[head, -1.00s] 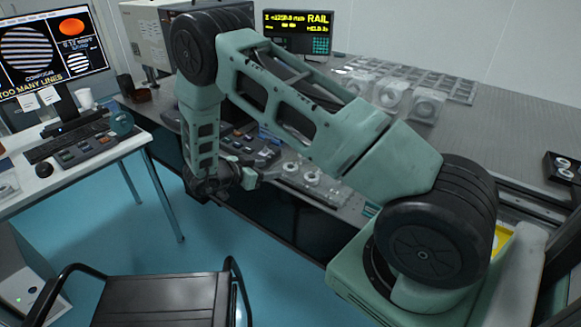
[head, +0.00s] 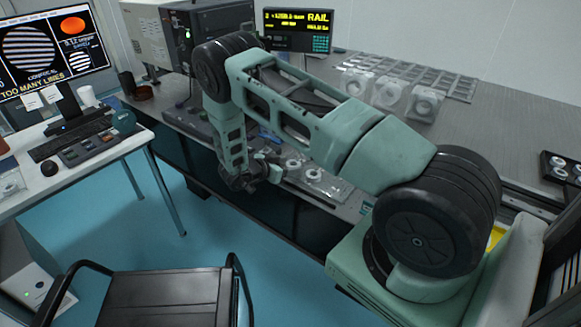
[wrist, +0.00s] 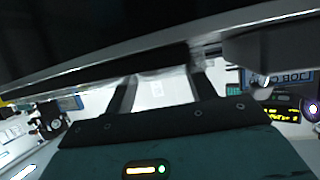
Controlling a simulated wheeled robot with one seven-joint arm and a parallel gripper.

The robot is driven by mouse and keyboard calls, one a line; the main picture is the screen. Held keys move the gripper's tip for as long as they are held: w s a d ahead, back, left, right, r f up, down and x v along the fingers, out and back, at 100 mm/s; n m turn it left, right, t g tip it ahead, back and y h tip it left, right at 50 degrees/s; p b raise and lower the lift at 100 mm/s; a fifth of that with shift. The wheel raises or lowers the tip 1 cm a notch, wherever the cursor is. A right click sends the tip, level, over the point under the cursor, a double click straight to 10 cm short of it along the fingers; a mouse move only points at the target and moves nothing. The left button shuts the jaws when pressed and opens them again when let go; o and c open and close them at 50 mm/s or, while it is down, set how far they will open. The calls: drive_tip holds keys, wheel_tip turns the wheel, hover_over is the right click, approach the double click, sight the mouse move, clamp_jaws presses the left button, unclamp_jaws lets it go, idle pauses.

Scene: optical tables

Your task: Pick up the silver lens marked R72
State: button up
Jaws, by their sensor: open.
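My gripper (head: 268,168) is low at the front edge of the optical table, just left of a short row of pale ring-shaped lenses in clear holders. One lens (head: 292,165) is nearest it and another lens (head: 313,174) is just right of that. The mark R72 cannot be read on any of them, so I cannot tell which is the named lens. In the wrist view my gripper (wrist: 163,92) shows two dark fingers apart with nothing visible between them. A blurred dark and pale edge fills the top of that view.
Larger clear holders with rings (head: 425,103) stand farther back on the optical table (head: 480,130), before a flat compartmented tray (head: 420,75). A grey instrument box (head: 160,40) and a RAIL display (head: 298,30) stand at the back. A chair (head: 165,295) is in front.

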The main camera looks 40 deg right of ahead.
drive_tip(key=shift+s+f, duration=0.3)
drive_tip(key=shift+f, duration=0.25)
drive_tip(key=c, duration=1)
drive_tip(key=shift+r, duration=0.1)
